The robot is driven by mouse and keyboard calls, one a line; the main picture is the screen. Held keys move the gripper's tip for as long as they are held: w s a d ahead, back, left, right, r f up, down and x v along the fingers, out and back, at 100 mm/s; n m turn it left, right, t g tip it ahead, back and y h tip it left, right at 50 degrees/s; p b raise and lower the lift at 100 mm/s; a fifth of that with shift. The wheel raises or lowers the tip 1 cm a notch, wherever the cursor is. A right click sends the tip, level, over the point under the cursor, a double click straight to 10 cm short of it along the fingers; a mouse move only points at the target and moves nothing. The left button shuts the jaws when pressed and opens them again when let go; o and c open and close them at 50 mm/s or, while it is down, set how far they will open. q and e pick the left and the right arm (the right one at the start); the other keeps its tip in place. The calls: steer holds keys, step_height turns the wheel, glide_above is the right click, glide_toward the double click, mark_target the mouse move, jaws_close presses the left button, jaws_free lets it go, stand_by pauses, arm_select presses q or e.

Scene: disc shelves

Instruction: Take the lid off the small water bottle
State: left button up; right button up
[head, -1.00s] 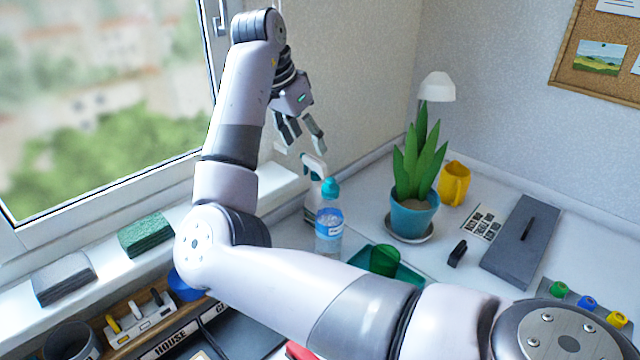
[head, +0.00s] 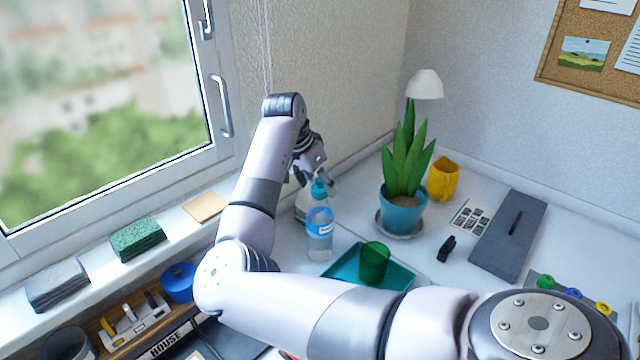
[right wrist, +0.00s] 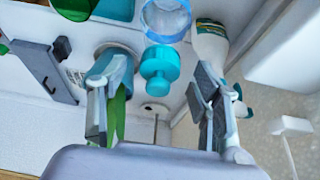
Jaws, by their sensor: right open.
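Whether the fingertips are level with the lid is hard to tell. My left gripper is not in view.
A spray bottle (head: 301,203) stands just behind the bottle, near the window wall. A teal tray (head: 340,272) with a green cup (head: 375,262) is in front. A potted plant (head: 403,214) stands to the right. Free desk surface lies between bottle and plant.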

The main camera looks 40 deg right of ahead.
mark_target(318, 181)
steer(key=shift+d+f, duration=0.1)
steer(key=shift+f, duration=0.15)
steer(key=shift+c, duration=0.5)
steer(key=c, duration=0.7)
steer(key=shift+c, duration=0.2)
steer(key=shift+r, duration=0.1)
step_height(318, 181, up, 20)
steer(key=shift+b, duration=0.4)
